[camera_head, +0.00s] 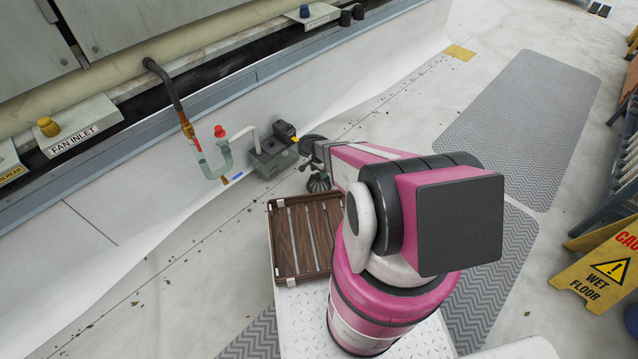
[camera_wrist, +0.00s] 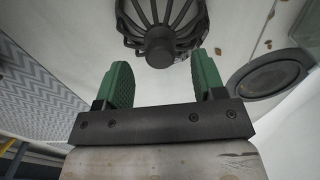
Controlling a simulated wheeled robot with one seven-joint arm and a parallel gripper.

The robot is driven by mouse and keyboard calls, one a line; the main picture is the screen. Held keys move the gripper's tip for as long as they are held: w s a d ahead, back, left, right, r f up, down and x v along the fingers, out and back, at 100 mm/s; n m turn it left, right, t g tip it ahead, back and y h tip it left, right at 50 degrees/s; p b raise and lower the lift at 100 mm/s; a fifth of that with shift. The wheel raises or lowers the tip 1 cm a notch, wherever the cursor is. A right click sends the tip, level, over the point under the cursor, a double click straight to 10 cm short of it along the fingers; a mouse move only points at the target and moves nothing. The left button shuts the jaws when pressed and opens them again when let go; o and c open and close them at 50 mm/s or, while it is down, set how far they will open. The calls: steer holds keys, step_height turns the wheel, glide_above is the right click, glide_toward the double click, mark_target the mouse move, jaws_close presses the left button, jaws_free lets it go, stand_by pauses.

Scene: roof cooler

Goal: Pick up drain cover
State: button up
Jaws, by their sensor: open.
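The drain cover looks to be the dark domed, ribbed cage (camera_wrist: 160,38) at the top of the wrist view, with a round knob at its centre. In the head view it shows as a dark ribbed shape (camera_head: 318,184) on the pale floor, partly behind my arm. My gripper (camera_wrist: 162,66) is open, its two green fingers apart and nothing between them. The cage's knob lies ahead of the gap between the fingertips; whether they touch the cage cannot be told.
A dark round ring (camera_wrist: 270,76) lies right of the fingers, also in the head view (camera_head: 309,145). A grey pump box (camera_head: 272,158) with pipes stands close by the wall. A brown slatted tray (camera_head: 283,243) sits nearer. A yellow wet-floor sign (camera_head: 605,268) stands right.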

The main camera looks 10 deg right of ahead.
mark_target(319, 174)
steer(key=shift+f, duration=1.6)
jaws_close()
steer(key=shift+r, duration=0.15)
